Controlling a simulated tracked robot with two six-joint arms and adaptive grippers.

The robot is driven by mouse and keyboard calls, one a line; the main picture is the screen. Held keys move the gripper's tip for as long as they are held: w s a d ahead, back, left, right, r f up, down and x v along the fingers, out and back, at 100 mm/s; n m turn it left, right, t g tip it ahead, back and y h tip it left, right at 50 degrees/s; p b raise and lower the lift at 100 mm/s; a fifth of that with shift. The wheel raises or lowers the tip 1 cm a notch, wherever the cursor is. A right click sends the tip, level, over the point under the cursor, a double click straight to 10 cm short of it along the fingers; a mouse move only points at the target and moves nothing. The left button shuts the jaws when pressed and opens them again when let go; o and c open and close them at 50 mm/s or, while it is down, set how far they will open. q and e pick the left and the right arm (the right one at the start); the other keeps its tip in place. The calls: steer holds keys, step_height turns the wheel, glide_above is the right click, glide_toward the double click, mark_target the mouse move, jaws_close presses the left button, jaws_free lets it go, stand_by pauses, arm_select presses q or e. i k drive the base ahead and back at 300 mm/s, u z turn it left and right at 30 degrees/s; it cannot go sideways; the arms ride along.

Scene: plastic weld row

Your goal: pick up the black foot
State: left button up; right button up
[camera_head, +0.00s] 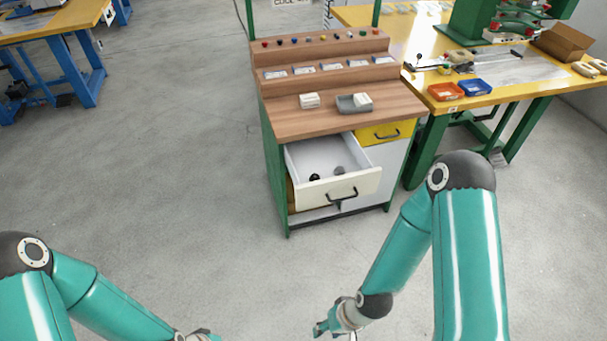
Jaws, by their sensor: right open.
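The black foot (314,177) is a small dark piece lying on the floor of the open white drawer (352,188), near its front left. A small grey piece (339,169) lies to its right in the same drawer. My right gripper (326,333) is open at the bottom edge, partly cut off, well in front of and below the drawer. It touches nothing that I can see. My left gripper (205,336) only just shows at the bottom edge, left of the right one. Its fingers are mostly out of frame.
A yellow bench (484,98) with an orange bin (445,91) and a blue bin (475,88) stands right. The floor before the drawer is clear.

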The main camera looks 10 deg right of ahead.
mark_target(314, 177)
steer(key=i, duration=0.85)
steer(key=z, duration=0.2)
steer(key=k, duration=0.75)
steer(key=u, duration=0.25)
steer(key=i, duration=0.85)
steer(key=z, duration=0.1)
